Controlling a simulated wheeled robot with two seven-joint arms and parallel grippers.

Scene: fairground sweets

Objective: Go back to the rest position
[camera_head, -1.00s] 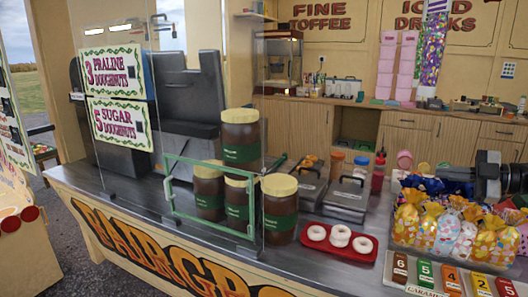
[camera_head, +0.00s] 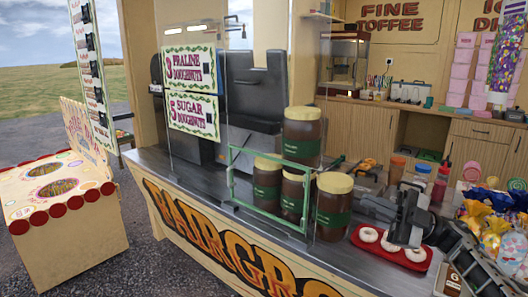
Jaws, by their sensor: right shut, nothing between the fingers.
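My right gripper (camera_head: 402,228) is dark and comes in from the lower right, over the counter. It is shut and empty, just above or behind the red tray (camera_head: 428,266) with white ring doughnuts (camera_head: 368,234). It partly covers the tray's back edge and a lidded metal container behind it; I cannot tell whether it touches either. My left gripper is out of view.
Several brown jars with cream lids (camera_head: 333,208) stand left of the tray, some behind a green-framed glass panel (camera_head: 232,180). Bagged sweets (camera_head: 494,236) lie to the right. A red bottle (camera_head: 440,184) stands behind the gripper. A game stand (camera_head: 70,238) is at the left.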

